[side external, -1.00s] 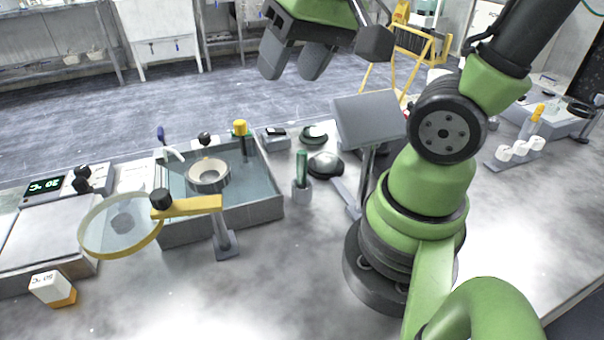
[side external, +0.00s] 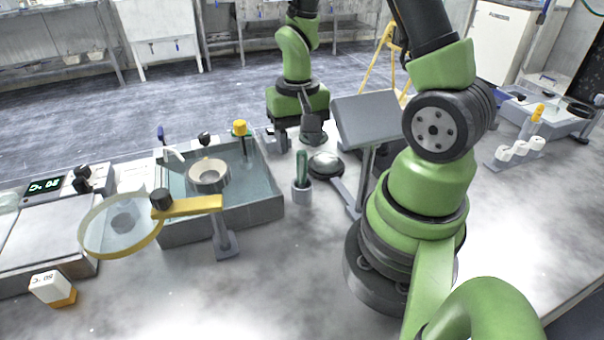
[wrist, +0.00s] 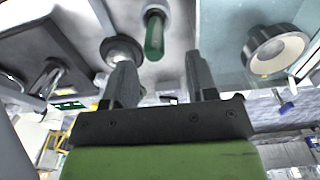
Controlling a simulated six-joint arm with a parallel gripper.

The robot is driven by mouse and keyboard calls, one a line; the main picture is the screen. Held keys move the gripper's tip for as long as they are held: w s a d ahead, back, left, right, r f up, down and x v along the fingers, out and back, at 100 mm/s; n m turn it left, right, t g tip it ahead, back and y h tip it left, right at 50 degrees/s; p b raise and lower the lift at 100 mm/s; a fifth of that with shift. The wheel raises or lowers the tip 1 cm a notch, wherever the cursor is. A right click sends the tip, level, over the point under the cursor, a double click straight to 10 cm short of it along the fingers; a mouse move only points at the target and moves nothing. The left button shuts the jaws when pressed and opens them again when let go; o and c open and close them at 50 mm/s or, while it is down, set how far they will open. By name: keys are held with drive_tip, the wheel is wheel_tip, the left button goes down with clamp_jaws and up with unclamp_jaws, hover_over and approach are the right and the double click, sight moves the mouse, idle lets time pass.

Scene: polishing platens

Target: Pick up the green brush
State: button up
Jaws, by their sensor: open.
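The green brush (side external: 302,165) stands upright in a small grey cup (side external: 302,190) on the bench, just right of the water basin. In the wrist view the brush (wrist: 154,38) shows beyond the fingertips, roughly between the two fingers. My gripper (side external: 297,140) is open and empty, pointing down behind the brush in the side view. It is apart from the brush. In the wrist view the two dark fingers (wrist: 160,70) are spread wide with nothing between them.
The water basin (side external: 262,212) with a pale ring (side external: 208,176) is left of the cup. A dark dome-topped piece (side external: 325,166) and a grey panel on a post (side external: 375,118) stand close on the right. A magnifier (side external: 120,225) stands in front of the basin.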

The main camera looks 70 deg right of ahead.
sight(302, 152)
drive_tip(key=f, duration=0.4)
drive_tip(key=shift+s, duration=0.4)
drive_tip(key=shift+f, duration=0.7)
clamp_jaws()
